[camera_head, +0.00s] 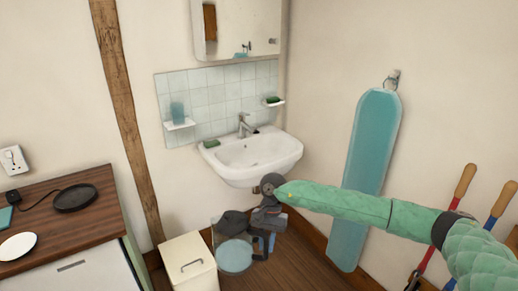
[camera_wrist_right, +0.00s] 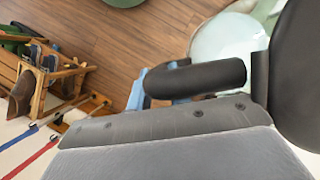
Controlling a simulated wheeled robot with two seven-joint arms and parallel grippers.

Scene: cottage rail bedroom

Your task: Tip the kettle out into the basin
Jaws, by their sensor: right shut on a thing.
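The kettle (camera_head: 235,256) has clear, pale bluish walls and a black lid and handle. It is in front of and below the white basin (camera_head: 235,154) in the head view. My right gripper (camera_head: 268,208) is shut on the kettle's black handle, which also shows in the right wrist view (camera_wrist_right: 195,82). The kettle is off the basin, and I cannot tell its exact tilt or how much water is in it. The basin is on the tiled wall under a tap (camera_head: 243,126), and its bowl looks empty. My left gripper is out of view.
A cream bin (camera_head: 188,266) stands below left of the basin. A teal ironing board (camera_head: 370,150) hangs on the right wall, near my right arm. Long-handled tools (camera_head: 463,186) lean at the far right. A black round base (camera_head: 75,197) with a cord sits on the wooden cabinet (camera_head: 92,225).

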